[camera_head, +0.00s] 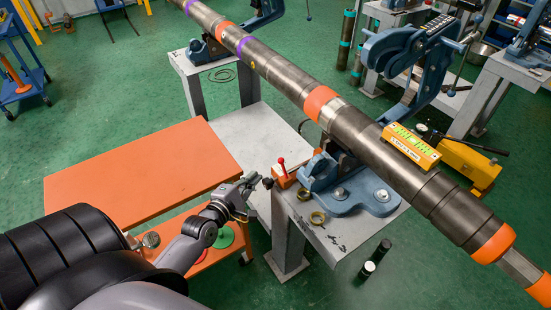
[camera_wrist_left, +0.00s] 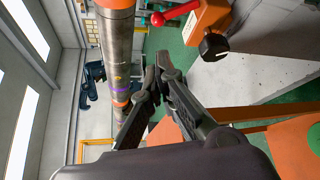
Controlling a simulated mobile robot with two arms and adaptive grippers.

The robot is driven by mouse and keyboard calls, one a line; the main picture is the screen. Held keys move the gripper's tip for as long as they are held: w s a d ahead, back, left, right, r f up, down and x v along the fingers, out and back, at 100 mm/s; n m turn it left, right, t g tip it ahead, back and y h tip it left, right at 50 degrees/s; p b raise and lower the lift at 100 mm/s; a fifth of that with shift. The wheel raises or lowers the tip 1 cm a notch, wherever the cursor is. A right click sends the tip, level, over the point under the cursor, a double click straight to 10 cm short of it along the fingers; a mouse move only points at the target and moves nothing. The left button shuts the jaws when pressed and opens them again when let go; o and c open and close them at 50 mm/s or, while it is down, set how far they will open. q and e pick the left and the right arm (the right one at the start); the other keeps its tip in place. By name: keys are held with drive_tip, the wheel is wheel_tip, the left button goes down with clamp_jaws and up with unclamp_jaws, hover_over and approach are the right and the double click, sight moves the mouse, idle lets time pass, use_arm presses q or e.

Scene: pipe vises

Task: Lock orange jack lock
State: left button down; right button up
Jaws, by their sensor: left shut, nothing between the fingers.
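The orange jack lock (camera_head: 284,180) sits at the left edge of the grey vise table. It is an orange block with a red-knobbed lever (camera_head: 281,163) standing up and a black round knob (camera_head: 267,183) on its near side. In the left wrist view the orange block (camera_wrist_left: 206,18), red lever (camera_wrist_left: 178,13) and black knob (camera_wrist_left: 214,45) show at the upper right. My left gripper (camera_head: 255,178) is shut and empty, just left of the black knob. Its fingertips (camera_wrist_left: 160,62) come together below and left of the lock in the wrist view. I cannot tell whether they touch it. My right gripper is not in view.
A long pipe (camera_head: 350,127) with orange bands runs diagonally above the lock, resting in blue vises (camera_head: 352,190). A yellow level (camera_head: 411,147) sits on the pipe. An orange-topped cart (camera_head: 130,165) stands left of my gripper. Brass rings (camera_head: 317,217) lie on the vise table.

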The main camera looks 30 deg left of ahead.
use_arm(q)
drive_tip(key=x, duration=1)
drive_tip(key=shift+s+d+r+m+t, duration=0.15)
drive_tip(key=shift+d+r+m+t, duration=0.25)
drive_tip(key=shift+m, duration=0.4)
idle(0.6)
drive_tip(key=s+d+r+m+t+b, duration=0.2)
drive_tip(key=d+m+t+b, duration=0.4)
drive_tip(key=m, duration=0.4)
drive_tip(key=v, duration=1.2)
drive_tip(key=shift+s+a+r+g+h+b, duration=0.3)
drive_tip(key=shift+a+r+h+b, duration=0.1)
drive_tip(key=shift+a, duration=0.15)
drive_tip(key=shift+f, duration=0.15)
